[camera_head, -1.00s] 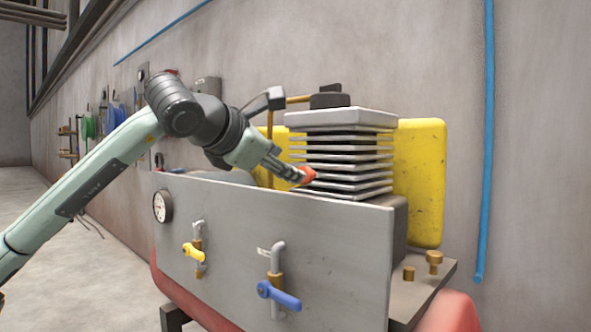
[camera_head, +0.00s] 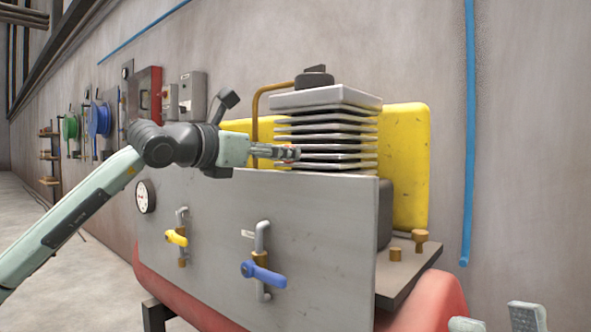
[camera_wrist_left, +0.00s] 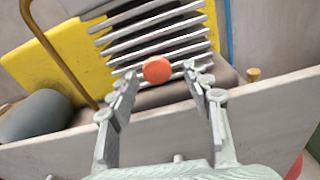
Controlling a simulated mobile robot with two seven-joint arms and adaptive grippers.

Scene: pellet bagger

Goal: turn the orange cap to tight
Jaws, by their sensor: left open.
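The orange cap (camera_wrist_left: 157,69) is a round disc in the left wrist view, in front of the silver fins of the finned block. My left gripper (camera_wrist_left: 158,78) is open, with one finger on each side of the cap; I cannot tell whether either touches it. In the head view, my left gripper (camera_head: 290,153) reaches in from the left to the block's left side, and only a sliver of orange shows at its fingertips. My right gripper (camera_head: 497,321) shows only its two fingertips at the bottom right, apart and empty.
The grey front panel (camera_head: 330,215) stands below my left gripper, with a gauge (camera_head: 146,197), a yellow valve handle (camera_head: 176,237) and a blue valve handle (camera_head: 264,274). The finned block (camera_head: 325,98) stands behind it, before a yellow plate (camera_head: 410,165). A brown pipe (camera_head: 255,115) bends to the block.

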